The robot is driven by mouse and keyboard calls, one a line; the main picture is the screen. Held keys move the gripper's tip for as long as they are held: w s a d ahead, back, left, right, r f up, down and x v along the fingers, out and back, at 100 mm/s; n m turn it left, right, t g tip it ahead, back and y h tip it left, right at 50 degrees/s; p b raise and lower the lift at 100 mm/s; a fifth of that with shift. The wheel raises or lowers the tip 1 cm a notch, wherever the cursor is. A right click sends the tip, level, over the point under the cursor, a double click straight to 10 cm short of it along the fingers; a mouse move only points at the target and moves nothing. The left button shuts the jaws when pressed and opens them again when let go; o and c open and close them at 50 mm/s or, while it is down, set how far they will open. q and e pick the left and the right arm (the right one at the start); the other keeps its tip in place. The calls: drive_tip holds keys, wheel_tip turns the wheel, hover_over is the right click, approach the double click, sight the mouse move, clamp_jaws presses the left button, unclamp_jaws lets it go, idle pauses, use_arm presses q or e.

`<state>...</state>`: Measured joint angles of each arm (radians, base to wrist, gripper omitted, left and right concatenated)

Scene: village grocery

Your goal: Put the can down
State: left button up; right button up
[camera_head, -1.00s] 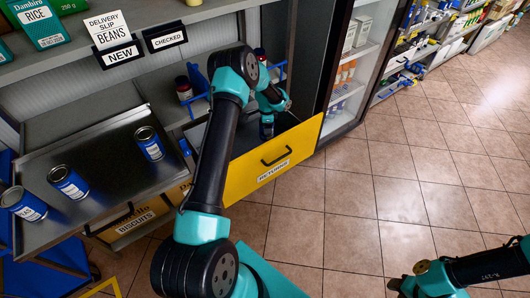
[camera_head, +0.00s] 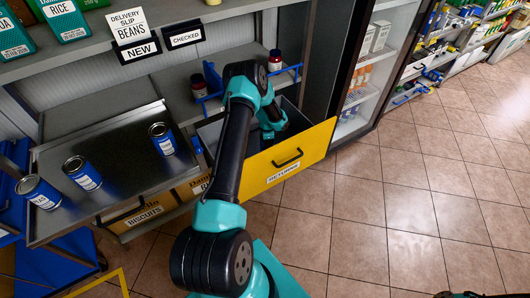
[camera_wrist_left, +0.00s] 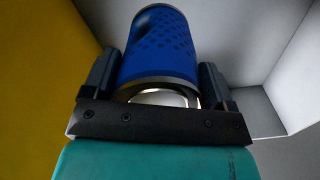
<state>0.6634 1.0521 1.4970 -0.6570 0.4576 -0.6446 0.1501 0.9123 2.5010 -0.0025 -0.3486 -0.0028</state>
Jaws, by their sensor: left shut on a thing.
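My left gripper (camera_head: 272,128) reaches down into the open yellow-fronted returns drawer (camera_head: 290,160). In the left wrist view my left gripper (camera_wrist_left: 158,72) is shut on a blue can (camera_wrist_left: 160,40) with a metal rim, one finger on each side. The yellow drawer front and pale inner walls surround it there. In the head view the can is hidden by the gripper and drawer, and I cannot tell whether it touches the drawer floor. My right gripper is out of view.
Several blue cans, one of them (camera_head: 82,173), stand on the metal tray (camera_head: 115,190) at left. A red-lidded jar (camera_head: 198,84) and a blue rack (camera_head: 213,80) stand on the shelf behind the drawer. The tiled floor at right is clear.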

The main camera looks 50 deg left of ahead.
use_arm(q)
drive_tip(key=shift+f, duration=2.2)
drive_tip(key=shift+f, duration=0.1)
drive_tip(key=shift+f, duration=1.8)
drive_tip(key=shift+f, duration=0.1)
drive_tip(key=o, duration=1.1)
drive_tip(key=shift+o, duration=0.2)
wheel_tip(320, 180, up, 12)
drive_tip(key=shift+r, duration=0.1)
